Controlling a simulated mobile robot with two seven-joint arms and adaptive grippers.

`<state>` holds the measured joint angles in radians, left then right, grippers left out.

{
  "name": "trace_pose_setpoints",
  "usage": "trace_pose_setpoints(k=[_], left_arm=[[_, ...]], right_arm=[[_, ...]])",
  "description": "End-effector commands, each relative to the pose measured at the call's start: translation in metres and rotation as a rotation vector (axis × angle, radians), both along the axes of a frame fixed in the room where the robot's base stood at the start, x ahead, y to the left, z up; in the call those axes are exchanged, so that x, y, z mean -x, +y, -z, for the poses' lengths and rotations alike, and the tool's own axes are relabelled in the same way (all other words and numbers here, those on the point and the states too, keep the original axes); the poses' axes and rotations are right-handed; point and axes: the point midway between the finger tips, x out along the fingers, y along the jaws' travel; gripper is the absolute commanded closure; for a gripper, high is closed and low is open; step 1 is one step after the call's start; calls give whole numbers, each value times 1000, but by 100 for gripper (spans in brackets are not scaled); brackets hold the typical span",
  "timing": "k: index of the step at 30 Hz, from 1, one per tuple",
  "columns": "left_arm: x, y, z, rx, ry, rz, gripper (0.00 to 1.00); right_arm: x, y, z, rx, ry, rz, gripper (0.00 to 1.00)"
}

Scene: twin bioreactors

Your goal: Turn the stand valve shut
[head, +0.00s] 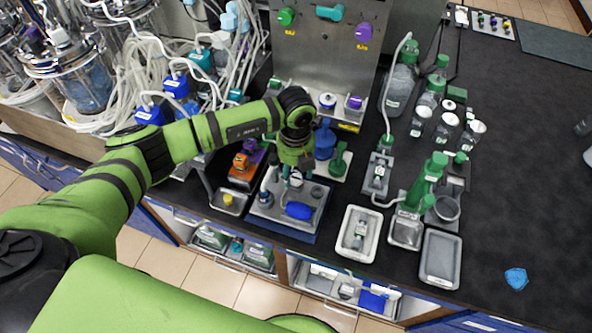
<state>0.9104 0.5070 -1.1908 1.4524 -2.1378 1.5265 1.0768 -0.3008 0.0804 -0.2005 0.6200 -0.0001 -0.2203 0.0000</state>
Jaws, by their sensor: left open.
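My left arm reaches in from the left, and its wrist bends down over the bench. My left gripper (297,172) is open and points down at a small metal stand on a grey tray (314,222). A blue lever-like handle (299,210) shows at the front of this stand, just below the gripper in the picture. It looks like the stand valve's handle. The gripper partly hides the stand's upper parts. I cannot tell whether the fingers touch anything. My right gripper is not in view.
An orange and purple device (241,169) stands left of the stand. A white tray (346,254) and a grey tray (429,277) lie to the right, near green-capped equipment (424,184). A steel panel (328,62) with coloured knobs stands behind. The dark bench at far right is mostly clear.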

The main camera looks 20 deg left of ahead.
Motion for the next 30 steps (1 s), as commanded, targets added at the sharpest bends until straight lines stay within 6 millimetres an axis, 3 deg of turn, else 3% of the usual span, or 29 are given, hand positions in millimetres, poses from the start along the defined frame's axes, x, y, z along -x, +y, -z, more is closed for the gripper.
trace_pose_setpoints(k=[6,14,15,18,19,30], left_arm=[[0,-1,19,1,2,1,46],[0,-1,22,3,0,2,46],[0,-1,22,3,0,2,54],[0,-1,22,3,0,2,94],[0,-1,22,3,0,2,100],[-1,-1,23,3,-2,29,100]], right_arm=[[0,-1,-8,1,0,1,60],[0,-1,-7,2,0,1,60],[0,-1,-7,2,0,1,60],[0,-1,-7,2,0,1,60],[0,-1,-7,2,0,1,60],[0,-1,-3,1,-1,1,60]])
